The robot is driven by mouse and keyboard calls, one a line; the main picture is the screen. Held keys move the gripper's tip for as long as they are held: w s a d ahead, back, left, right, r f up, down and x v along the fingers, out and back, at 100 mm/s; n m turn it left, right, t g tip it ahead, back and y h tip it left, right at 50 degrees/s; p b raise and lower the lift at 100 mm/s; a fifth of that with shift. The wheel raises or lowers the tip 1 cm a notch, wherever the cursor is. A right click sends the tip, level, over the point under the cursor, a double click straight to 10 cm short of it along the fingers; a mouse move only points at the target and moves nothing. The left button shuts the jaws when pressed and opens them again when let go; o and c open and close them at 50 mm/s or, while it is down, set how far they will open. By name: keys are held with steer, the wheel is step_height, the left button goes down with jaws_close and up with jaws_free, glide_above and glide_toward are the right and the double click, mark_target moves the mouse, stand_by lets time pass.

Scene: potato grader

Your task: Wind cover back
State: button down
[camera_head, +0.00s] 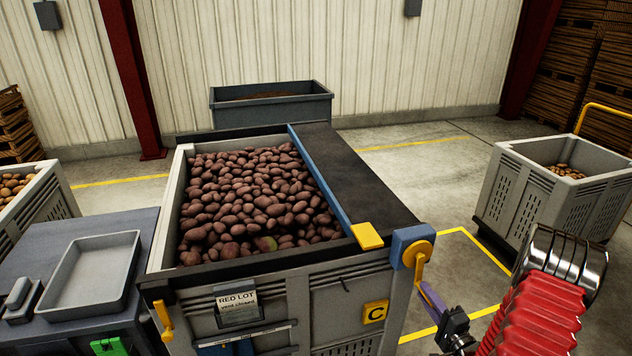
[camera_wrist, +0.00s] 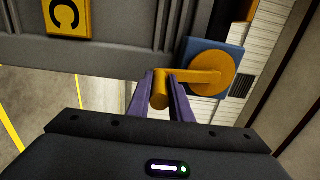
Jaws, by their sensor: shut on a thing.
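A large grey bin (camera_head: 340,310) full of dark red potatoes (camera_head: 250,205) stands in the middle of the head view. The black cover (camera_head: 365,190) lies over its right part, with a blue bar (camera_head: 320,180) along its left edge; the left part is open. A yellow crank (camera_head: 416,254) sits on a blue mount (camera_head: 398,240) at the bin's front right corner, its arm pointing down. In the wrist view, the crank's yellow handle (camera_wrist: 160,95) is between the purple fingers of my gripper (camera_wrist: 161,84). My gripper (camera_head: 430,295) is shut on it.
A grey table (camera_head: 60,265) with a shallow tray (camera_head: 95,270) stands left of the bin. A second potato crate (camera_head: 530,190) stands at the right. A dark grey trough (camera_head: 270,108) is behind the bin. Floor between bin and right crate is clear.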

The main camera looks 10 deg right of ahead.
steer(key=shift+a, duration=0.1)
steer(key=shift+a, duration=0.15)
steer(key=shift+a, duration=0.25)
steer(key=c, duration=1.2)
jaws_free()
steer(key=shift+o, duration=0.2)
steer(key=s, duration=0.9)
steer(key=shift+d, duration=0.15)
steer(key=shift+s, duration=0.1)
